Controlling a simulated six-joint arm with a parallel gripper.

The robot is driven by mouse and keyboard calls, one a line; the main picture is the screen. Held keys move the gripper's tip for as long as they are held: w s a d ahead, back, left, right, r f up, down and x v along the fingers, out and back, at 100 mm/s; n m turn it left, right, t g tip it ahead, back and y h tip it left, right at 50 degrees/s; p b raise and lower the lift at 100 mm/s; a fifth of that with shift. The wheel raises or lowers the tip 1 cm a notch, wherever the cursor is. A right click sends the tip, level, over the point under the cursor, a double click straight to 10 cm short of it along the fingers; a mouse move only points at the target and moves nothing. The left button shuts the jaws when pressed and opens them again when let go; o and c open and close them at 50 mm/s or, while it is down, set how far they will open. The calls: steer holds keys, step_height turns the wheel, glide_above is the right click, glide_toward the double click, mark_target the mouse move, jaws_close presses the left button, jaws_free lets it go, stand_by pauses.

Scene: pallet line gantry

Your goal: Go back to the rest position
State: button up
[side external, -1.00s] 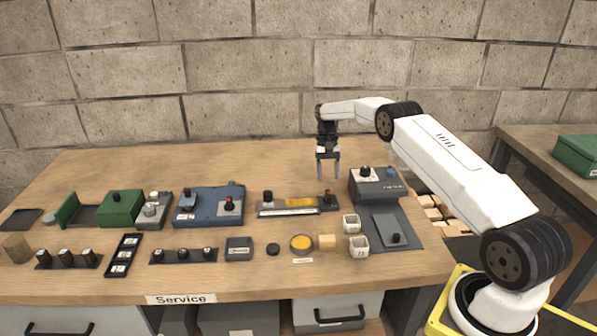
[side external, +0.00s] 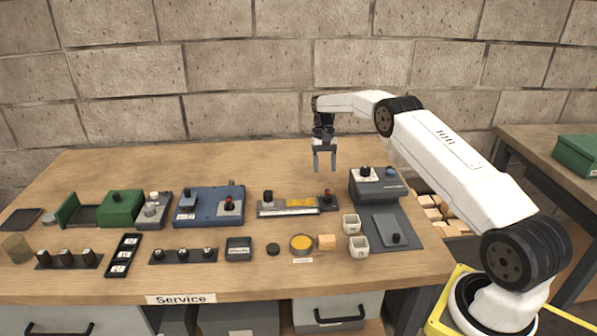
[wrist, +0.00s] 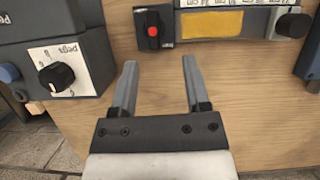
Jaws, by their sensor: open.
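My gripper (side external: 324,161) hangs above the back right part of the wooden workbench (side external: 270,160), fingers pointing down. Its two fingers are apart with nothing between them. In the wrist view my gripper (wrist: 156,85) is also open and empty, with bare wood beyond its fingers. The grey box with a black knob (wrist: 56,77) lies to the left in that view. The panel with a red switch and yellow strip (wrist: 212,22) lies at the top.
Below my gripper is the panel with the yellow strip (side external: 300,203). The grey knob box (side external: 378,187) stands to its right. A blue unit (side external: 208,203) and a green box (side external: 121,207) stand farther left. The back of the bench is clear, up to a block wall.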

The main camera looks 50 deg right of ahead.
steer(key=s+a+r+n+t+h, duration=0.1)
steer(key=s+a+r+n, duration=0.15)
steer(key=a, duration=0.55)
steer(key=s+a+r+n+t+h, duration=0.1)
steer(key=s+a+r+n, duration=0.2)
steer(key=a, duration=0.4)
steer(key=s+a+n+t, duration=0.1)
steer(key=s+a, duration=0.4)
steer(key=s, duration=0.4)
steer(key=s+a+n+t, duration=0.2)
steer(key=s+a, duration=0.4)
steer(key=s, duration=0.3)
steer(key=shift+s+r+t+h, duration=0.2)
steer(key=shift+t+h, duration=0.1)
steer(key=shift+h, duration=0.1)
steer(key=shift+w, duration=0.1)
